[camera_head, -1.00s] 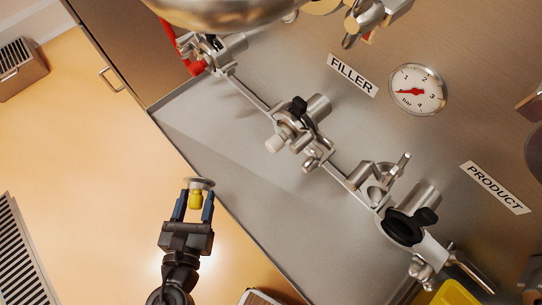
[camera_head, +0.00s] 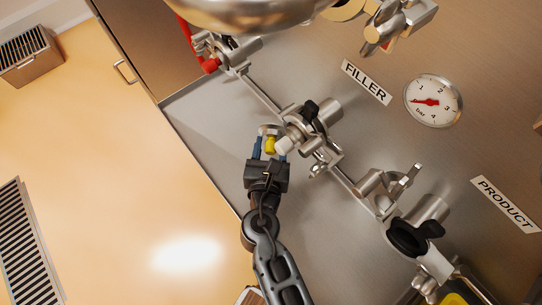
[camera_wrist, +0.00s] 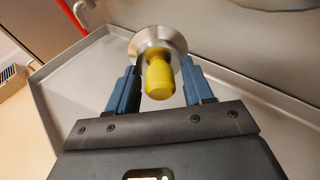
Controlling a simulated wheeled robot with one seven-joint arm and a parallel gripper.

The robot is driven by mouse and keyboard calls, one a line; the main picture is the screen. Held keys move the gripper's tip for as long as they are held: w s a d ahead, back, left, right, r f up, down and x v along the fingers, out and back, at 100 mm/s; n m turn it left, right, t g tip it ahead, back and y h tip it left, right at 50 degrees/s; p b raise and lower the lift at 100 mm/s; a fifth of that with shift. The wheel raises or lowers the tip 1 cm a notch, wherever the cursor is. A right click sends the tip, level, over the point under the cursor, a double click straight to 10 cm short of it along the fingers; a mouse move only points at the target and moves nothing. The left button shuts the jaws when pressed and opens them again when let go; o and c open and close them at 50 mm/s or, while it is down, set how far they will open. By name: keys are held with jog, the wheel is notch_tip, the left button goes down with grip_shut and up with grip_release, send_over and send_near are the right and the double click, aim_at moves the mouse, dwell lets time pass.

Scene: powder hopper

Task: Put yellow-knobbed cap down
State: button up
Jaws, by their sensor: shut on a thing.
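The yellow-knobbed cap (camera_wrist: 158,78) has a yellow knob on a round silver metal disc. My gripper (camera_wrist: 160,92) is shut on it, with a blue finger on each side of the knob, and the disc faces away from the palm. In the head view my gripper (camera_head: 270,148) holds the cap (camera_head: 270,146) over the grey metal tray (camera_head: 205,122), just left of the middle valve on the pipe rail. I cannot tell how high above the tray the cap is, or whether it touches the valve.
A red fitting (camera_head: 209,65) is at the upper left. A black-handled valve (camera_head: 410,236) is at the lower right. The tray's upper left part is bare.

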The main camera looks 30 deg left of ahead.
notch_tip(320, 180, down, 6)
jog(key=shift+s+r+b, duration=0.15)
jog(key=shift+r+b, duration=0.1)
jog(key=shift+b, duration=0.95)
jog(key=shift+w+f, duration=0.2)
jog(key=shift+f, duration=0.15)
jog(key=shift+f+b, duration=0.15)
jog(key=shift+b, duration=0.15)
jog(key=o, duration=1.2)
jog(key=shift+c, duration=0.2)
jog(key=shift+s+d+r+p, duration=0.1)
jog(key=shift+s+r+p, duration=0.1)
jog(key=shift+p, duration=0.1)
jog(key=p+v, duration=0.1)
jog(key=v, duration=1)
jog(key=shift+s+d+r+p, duration=0.1)
jog(key=shift+s+p, duration=0.2)
jog(key=shift+p, duration=0.05)
